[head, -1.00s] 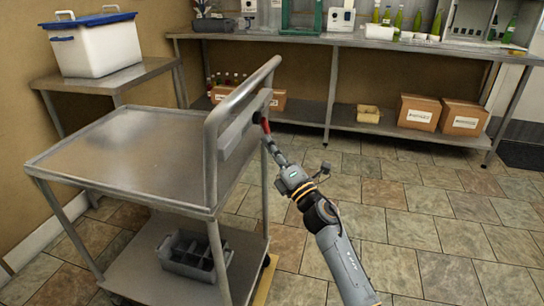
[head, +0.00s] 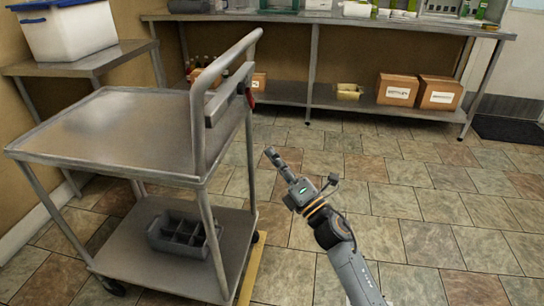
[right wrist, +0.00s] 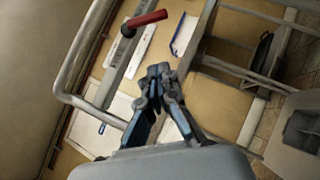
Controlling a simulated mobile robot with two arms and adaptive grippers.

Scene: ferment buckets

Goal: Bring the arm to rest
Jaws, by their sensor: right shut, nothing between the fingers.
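My right arm comes in from the bottom of the head view, and its gripper (head: 270,153) hangs in the air just right of the steel cart's handle (head: 197,125). The gripper is shut and empty. In the right wrist view its fingers (right wrist: 158,72) meet at their tips with nothing between them. The small red part (head: 250,99) on the cart's handle side is apart from the fingers. It shows as a red lever (right wrist: 145,18) in the right wrist view, above the fingertips. My left gripper is not in view.
The cart's bare top shelf (head: 110,135) is at left; a grey divided caddy (head: 182,236) sits on its lower shelf. A side table (head: 85,62) carries a white tub (head: 72,30). A long steel bench (head: 330,20) stands behind, with cardboard boxes (head: 397,90) below. Tiled floor at right is clear.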

